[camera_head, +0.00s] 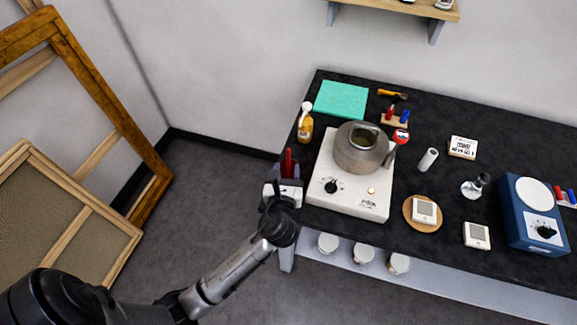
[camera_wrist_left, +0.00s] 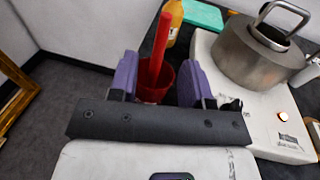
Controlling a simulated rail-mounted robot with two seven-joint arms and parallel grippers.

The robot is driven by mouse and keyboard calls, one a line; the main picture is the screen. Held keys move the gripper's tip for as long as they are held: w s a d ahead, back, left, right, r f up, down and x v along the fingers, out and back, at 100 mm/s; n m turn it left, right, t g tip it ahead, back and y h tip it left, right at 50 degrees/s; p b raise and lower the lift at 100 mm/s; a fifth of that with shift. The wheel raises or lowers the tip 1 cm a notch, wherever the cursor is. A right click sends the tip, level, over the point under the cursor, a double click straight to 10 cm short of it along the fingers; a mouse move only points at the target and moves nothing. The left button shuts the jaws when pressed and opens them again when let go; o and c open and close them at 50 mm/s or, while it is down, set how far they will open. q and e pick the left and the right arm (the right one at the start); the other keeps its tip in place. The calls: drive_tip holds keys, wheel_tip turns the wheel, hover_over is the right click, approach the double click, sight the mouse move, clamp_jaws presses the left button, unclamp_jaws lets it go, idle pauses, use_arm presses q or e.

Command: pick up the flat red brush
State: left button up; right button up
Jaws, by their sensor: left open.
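A flat red brush (camera_wrist_left: 162,40) stands upright, leaning slightly, in a small red cup (camera_wrist_left: 146,92). In the head view the brush (camera_head: 289,158) shows as a thin red upright near the left end of the black table. My left gripper (camera_wrist_left: 159,66) is open, with its purple fingers to either side of the brush and cup. The brush appears between them, but I cannot tell whether either finger touches it. In the head view my left gripper (camera_head: 285,181) is at the table's left edge and hides the cup's lower part.
A white hot plate (camera_head: 345,203) with a steel pot (camera_head: 358,158) stands just right of the gripper. An amber bottle (camera_head: 305,129) stands behind the brush, and a teal pad (camera_head: 341,99) lies farther back. Wooden frames (camera_head: 105,110) lean at the left; the floor between is clear.

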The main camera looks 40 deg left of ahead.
sight(288, 160)
use_arm(q)
drive_tip(key=shift+b+x, duration=0.5)
drive_tip(key=shift+x, duration=2.1)
drive_tip(key=shift+f, duration=0.1)
clamp_jaws()
